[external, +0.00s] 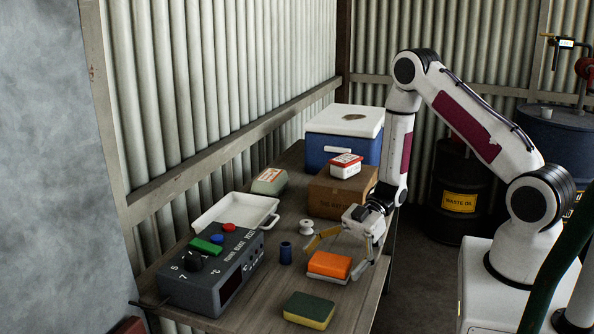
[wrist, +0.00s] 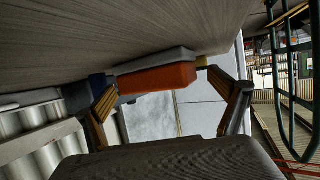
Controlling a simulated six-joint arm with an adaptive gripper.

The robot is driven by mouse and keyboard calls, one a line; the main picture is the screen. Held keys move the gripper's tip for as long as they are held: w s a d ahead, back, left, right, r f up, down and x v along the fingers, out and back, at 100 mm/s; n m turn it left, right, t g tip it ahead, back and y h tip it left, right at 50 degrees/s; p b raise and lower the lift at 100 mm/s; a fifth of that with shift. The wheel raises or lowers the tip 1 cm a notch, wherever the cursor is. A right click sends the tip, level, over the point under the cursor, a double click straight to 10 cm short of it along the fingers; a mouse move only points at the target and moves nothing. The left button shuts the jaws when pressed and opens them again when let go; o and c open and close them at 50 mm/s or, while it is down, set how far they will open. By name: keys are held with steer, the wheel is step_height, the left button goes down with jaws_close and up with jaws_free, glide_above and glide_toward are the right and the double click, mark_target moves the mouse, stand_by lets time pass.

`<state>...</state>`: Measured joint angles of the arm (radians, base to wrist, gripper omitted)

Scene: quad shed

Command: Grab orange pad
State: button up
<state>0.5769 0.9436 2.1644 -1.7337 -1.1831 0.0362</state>
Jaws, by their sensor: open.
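The orange pad (external: 330,263) lies on the wooden table near its right edge, with a pale layer under the orange part. In the wrist view the orange pad (wrist: 157,79) shows between and beyond my fingertips, its pale layer against the table. My gripper (external: 332,254) is open over the pad, one finger to its left and the other to its right. In the wrist view my gripper (wrist: 172,92) has both fingers spread apart with nothing held. Whether a finger touches the pad, I cannot tell.
A green and yellow sponge (external: 309,310) lies in front of the pad. A dark blue cup (external: 286,253) and a white spool (external: 306,227) stand to its left. A grey control box (external: 210,281) and a white tray (external: 206,218) are farther left. A cardboard box (external: 340,204) stands behind.

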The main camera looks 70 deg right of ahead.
mark_target(331, 260)
steer(key=c, duration=1.2)
steer(key=shift+r, duration=0.15)
steer(key=shift+r, duration=4.9)
